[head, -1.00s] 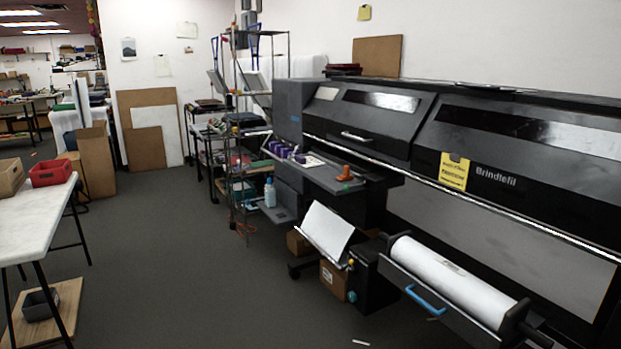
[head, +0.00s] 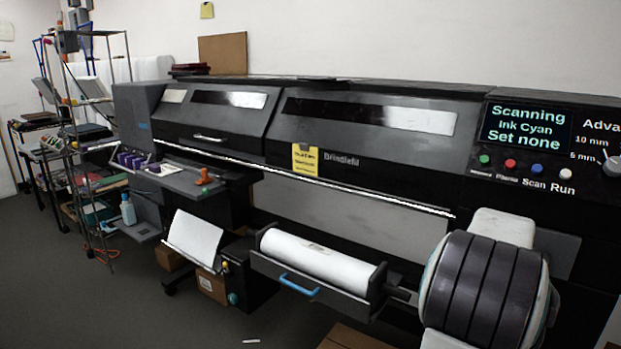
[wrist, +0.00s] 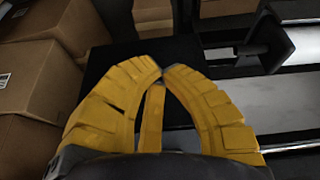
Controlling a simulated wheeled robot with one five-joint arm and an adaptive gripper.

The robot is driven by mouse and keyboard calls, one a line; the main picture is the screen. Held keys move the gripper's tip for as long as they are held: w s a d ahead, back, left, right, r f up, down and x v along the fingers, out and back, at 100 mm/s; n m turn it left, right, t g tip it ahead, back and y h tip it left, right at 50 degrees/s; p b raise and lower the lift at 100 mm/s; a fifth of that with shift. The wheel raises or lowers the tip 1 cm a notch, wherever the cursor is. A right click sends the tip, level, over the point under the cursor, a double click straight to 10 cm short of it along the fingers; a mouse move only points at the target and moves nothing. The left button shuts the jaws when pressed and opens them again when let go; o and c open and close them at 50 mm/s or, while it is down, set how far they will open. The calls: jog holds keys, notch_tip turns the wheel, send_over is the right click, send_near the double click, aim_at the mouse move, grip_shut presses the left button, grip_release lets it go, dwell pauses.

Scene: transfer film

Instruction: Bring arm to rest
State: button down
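My gripper (wrist: 163,73) shows in the wrist view as two yellow, ribbed fingers. The fingers curve inward and their tips meet, with nothing seen held between them. A dark surface lies behind the fingertips. In the head view, a banded dark and white part of my arm (head: 484,284) stands at the lower right, in front of the printer (head: 370,160). The gripper itself does not show in the head view.
In the head view, the printer's paper roll (head: 318,258) is left of my arm. Open floor (head: 70,290) lies at the lower left.

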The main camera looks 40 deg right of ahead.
jog(key=w+a+n+y+p, duration=0.3)
jog(key=a+n+y, duration=0.1)
jog(key=a, duration=2.4)
jog(key=w+a+r+n+t+p, duration=0.1)
jog(key=a+r+n, duration=0.3)
jog(key=a, duration=0.4)
jog(key=a+r+n+t+p, duration=0.1)
jog(key=a+r+n+p, duration=0.3)
jog(key=a, duration=0.4)
jog(key=shift+w+a+n+y, duration=0.25)
jog(key=shift+w+n+y, duration=0.05)
jog(key=shift+w+n, duration=0.1)
jog(key=shift+d, duration=0.1)
